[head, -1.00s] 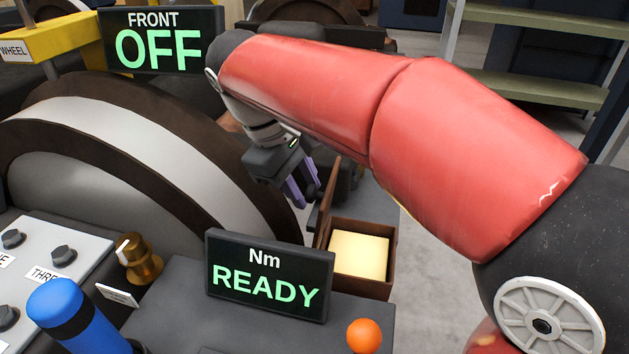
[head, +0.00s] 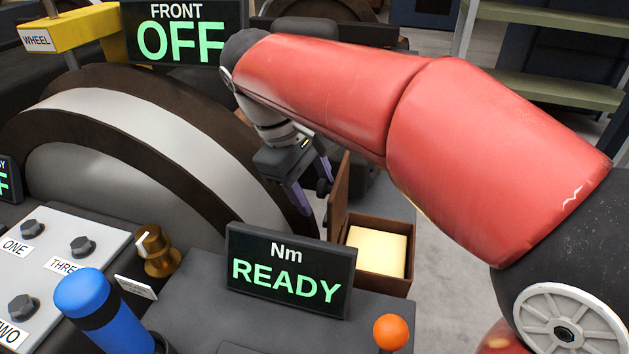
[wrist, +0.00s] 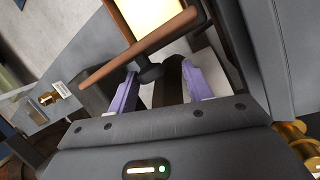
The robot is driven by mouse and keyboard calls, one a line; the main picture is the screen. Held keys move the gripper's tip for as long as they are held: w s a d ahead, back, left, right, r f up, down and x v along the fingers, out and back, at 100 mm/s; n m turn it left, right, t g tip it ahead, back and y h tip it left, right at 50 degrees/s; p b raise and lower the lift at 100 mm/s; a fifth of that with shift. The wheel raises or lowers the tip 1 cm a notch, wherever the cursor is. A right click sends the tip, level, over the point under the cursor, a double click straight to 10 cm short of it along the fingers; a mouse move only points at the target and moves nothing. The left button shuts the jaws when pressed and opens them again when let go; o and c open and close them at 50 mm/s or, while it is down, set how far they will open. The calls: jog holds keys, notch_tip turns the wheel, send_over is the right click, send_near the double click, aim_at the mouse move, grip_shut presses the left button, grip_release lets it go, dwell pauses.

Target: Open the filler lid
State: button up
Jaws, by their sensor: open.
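The filler lid (head: 338,195) is a thin brown panel. It stands upright, swung open at the left side of a brown box (head: 383,286) with a pale yellow inside. In the wrist view the lid (wrist: 130,52) shows nearly edge-on, with a dark knob (wrist: 150,72) on its outer face. My gripper (head: 311,189) is left of the lid, by the knob. In the wrist view my gripper (wrist: 157,80) is open, its purple fingers apart on either side of the knob. I cannot tell whether either finger touches it.
A large wheel (head: 150,120) stands close left of my gripper. A display reading "Nm READY" (head: 288,271) stands in front of the box. An orange ball knob (head: 391,332), a brass knob (head: 158,252) and a blue handle (head: 95,310) are nearer. Floor (head: 450,260) is clear to the right.

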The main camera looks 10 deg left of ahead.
jog(key=p+v, duration=0.1)
jog(key=v, duration=0.6)
jog(key=shift+r, duration=0.45)
